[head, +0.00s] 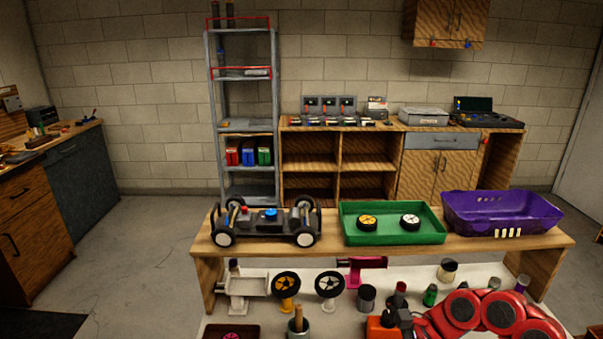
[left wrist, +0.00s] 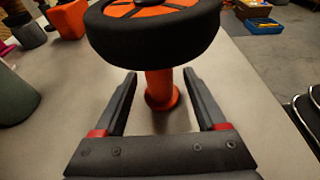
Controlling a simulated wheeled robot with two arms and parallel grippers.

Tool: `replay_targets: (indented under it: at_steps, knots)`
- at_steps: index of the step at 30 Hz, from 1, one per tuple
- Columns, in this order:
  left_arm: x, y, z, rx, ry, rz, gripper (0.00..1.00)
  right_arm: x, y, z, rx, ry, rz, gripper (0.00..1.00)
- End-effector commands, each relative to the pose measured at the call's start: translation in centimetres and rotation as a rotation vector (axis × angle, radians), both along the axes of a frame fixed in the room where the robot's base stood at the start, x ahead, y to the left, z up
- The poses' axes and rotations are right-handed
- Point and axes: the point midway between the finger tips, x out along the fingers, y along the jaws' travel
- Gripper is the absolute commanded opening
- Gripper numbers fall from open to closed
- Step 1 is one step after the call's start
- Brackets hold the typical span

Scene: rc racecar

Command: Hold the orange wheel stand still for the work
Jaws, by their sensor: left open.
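The orange wheel stand (left wrist: 161,88) stands upright on the light table in the left wrist view. A wheel with a black tyre (left wrist: 155,42) and an orange hub sits on top of it and hides its upper part. My left gripper (left wrist: 159,74) is open, with one finger on each side of the orange stem and gaps showing between them. I cannot make out this stand or my left gripper in the head view. A red arm of mine enters the head view at lower right; the state of my right gripper (head: 402,320) is unclear.
Yellow (head: 286,288) and white (head: 329,288) wheel stands are on the light table. A raised wooden shelf holds a car chassis (head: 268,222), a green tray (head: 374,237) with two wheels and a purple crate (head: 500,218). Several cups and an orange container (left wrist: 68,20) are nearby.

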Motion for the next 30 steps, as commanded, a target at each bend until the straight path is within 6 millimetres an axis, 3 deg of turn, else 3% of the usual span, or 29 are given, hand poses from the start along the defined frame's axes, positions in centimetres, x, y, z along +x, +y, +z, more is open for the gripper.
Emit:
replay_targets:
  at_steps: [7,15,21,30]
  knots:
    - [0.1,1.2,0.4,-0.001,0.0,0.001,0.73,0.0,0.0,0.0,0.0,0.0,0.0,0.0]
    - [0.2,7.0,2.1,0.001,0.0,0.008,0.73,0.0,0.0,0.0,0.0,0.0,0.0,0.0]
    - [0.2,10.2,3.2,0.0,0.0,0.004,0.73,0.0,0.0,0.0,0.0,0.0,0.0,0.0]
    - [0.0,11.5,3.5,0.001,0.0,0.0,0.73,0.0,0.0,0.0,0.0,0.0,0.0,0.0]
